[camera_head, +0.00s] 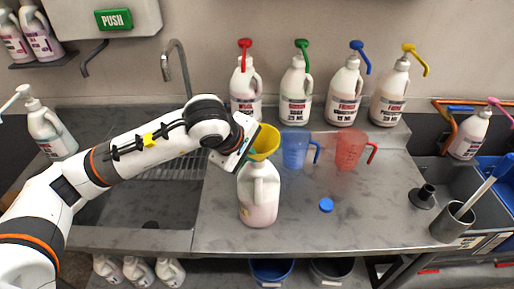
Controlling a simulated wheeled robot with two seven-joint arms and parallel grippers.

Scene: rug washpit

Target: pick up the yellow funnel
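The yellow funnel (264,142) sits upright over the mouth of a white jug (259,200) on the steel counter. Its wide end faces up; its lower part is not clearly seen. My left gripper (247,147) reaches in from the left, at the funnel's left side and above the jug's shoulder. Its fingers are mostly hidden by the gripper body and too small to make out. I cannot tell whether they touch the funnel or are open or shut. My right gripper is not in view.
A blue pitcher (296,150) and a red pitcher (350,149) stand right of the funnel. Several pump bottles (296,92) line the back ledge. A faucet (176,65) rises behind my arm.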

